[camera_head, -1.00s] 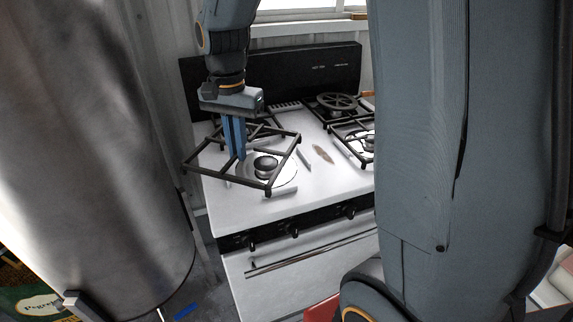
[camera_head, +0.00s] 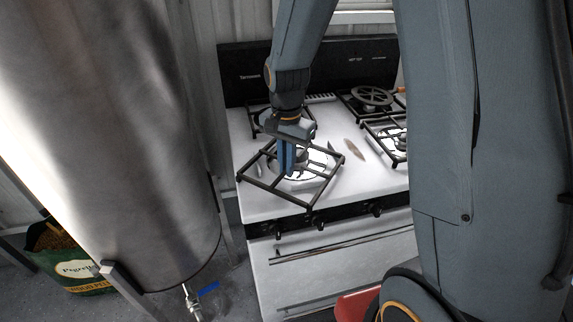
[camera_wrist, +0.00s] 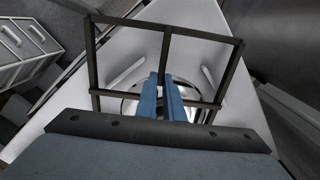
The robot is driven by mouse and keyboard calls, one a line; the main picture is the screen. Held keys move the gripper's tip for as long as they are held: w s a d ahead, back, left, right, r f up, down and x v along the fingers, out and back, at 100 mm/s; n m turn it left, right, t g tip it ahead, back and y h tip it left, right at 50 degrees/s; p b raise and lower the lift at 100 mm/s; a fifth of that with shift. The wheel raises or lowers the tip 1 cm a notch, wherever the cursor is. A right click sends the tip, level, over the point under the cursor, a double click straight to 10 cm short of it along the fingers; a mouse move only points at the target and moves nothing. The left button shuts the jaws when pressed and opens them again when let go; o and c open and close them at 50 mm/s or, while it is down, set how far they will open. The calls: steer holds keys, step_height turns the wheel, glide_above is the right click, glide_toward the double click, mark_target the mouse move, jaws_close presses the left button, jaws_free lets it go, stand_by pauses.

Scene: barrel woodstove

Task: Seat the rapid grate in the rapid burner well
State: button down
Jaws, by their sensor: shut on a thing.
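The rapid grate is a dark square frame with crossing bars (camera_head: 326,186), over the front-left part of the white stovetop. My gripper (camera_head: 287,170) points down with its blue fingers shut on an inner bar of the grate. The grate looks raised above the stovetop and turned askew to its front edge. Below it is the front-left burner well (camera_head: 318,180), a shiny round ring, partly hidden by bars and fingers. In the wrist view the fingers (camera_wrist: 168,98) grip the grate (camera_wrist: 237,70), with the ring (camera_wrist: 130,105) behind them.
Other grates (camera_head: 375,127) sit at the stove's right side, and a round spoked piece (camera_head: 372,96) is at the back right. A dark backguard (camera_head: 250,77) stands behind. A large metal cylinder (camera_head: 130,150) stands left of the stove. Knobs (camera_head: 328,219) line the front.

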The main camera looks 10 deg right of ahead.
steer(key=shift+f, duration=0.2)
steer(key=c, duration=1.9)
jaws_free()
steer(key=shift+f, duration=0.15)
step_height(320, 180, up, 12)
steer(key=b, duration=0.3)
steer(key=n+t, duration=0.1)
steer(key=n, duration=0.7)
glide_toward(320, 190)
steer(key=f, duration=0.1)
steer(key=s+a+f, duration=0.1)
steer(key=f, duration=0.1)
steer(key=s+f, duration=0.1)
steer(key=f, duration=0.1)
steer(key=shift+s+a+f, duration=0.1)
steer(key=shift+s+a, duration=0.05)
steer(key=shift+a, duration=0.2)
steer(key=shift+s+f+n, duration=0.2)
steer(key=shift+s+n, duration=0.15)
steer(key=shift+n, duration=0.15)
